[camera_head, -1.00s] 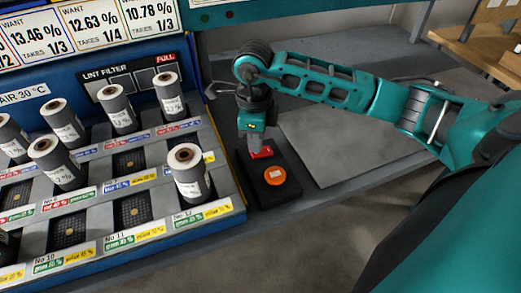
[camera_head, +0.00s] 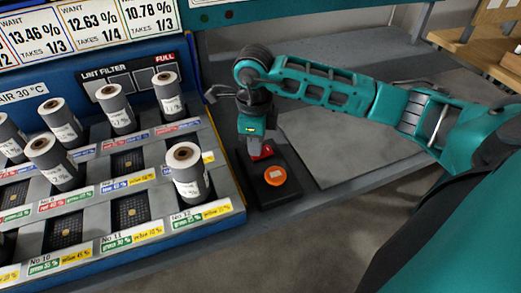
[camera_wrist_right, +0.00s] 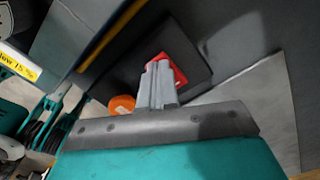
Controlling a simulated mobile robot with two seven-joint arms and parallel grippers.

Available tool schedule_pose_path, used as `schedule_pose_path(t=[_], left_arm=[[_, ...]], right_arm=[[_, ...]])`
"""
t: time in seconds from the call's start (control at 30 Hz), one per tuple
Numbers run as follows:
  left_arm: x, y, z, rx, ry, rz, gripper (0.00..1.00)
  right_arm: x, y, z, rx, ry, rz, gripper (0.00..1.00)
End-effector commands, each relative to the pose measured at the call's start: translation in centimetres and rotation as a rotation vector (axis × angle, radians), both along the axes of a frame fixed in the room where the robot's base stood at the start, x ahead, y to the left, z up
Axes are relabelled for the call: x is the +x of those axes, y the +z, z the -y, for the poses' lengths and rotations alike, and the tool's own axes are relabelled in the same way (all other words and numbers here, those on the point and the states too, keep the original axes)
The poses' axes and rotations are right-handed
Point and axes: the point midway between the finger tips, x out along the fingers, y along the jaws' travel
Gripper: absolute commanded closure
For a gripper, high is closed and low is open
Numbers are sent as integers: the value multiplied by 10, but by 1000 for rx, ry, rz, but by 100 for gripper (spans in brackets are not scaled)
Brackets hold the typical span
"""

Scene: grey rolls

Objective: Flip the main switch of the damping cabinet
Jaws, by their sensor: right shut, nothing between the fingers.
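A black switch box (camera_head: 288,188) stands on the grey bench to the right of the roll cabinet (camera_head: 222,150). It carries a red switch (camera_head: 262,152) at its far end and a round orange button (camera_head: 275,176) nearer to me. My right gripper (camera_head: 255,148) points down at the red switch, shut and empty, its fingertips at or just over it. In the right wrist view the shut fingers (camera_wrist_right: 158,80) overlap the red switch (camera_wrist_right: 172,68), partly hiding it; the orange button (camera_wrist_right: 122,104) shows beside them. I cannot tell whether they touch the switch. My left gripper is not in view.
Several grey rolls (camera_head: 187,172) stand in the cabinet's labelled slots, close to the left of my right gripper. A flat grey plate (camera_head: 345,140) lies on the bench right of the box. A wooden table (camera_head: 480,45) stands at the far right.

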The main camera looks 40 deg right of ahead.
Motion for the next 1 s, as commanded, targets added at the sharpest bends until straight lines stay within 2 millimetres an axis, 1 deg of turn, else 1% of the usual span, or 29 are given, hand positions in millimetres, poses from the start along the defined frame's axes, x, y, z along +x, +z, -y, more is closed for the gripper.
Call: schedule_pose_path(t=[0.07, 0.17, 0.9, 1.0], left_arm=[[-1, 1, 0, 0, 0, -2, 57], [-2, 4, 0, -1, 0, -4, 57], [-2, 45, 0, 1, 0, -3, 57], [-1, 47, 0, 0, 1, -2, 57]], right_arm=[[-1, -1, 0, -2, -1, -6, 100], [-1, 5, 0, -2, -1, -6, 100], [-1, 65, 0, 0, 0, -3, 100], [-1, 69, 0, 0, 0, -3, 100]])
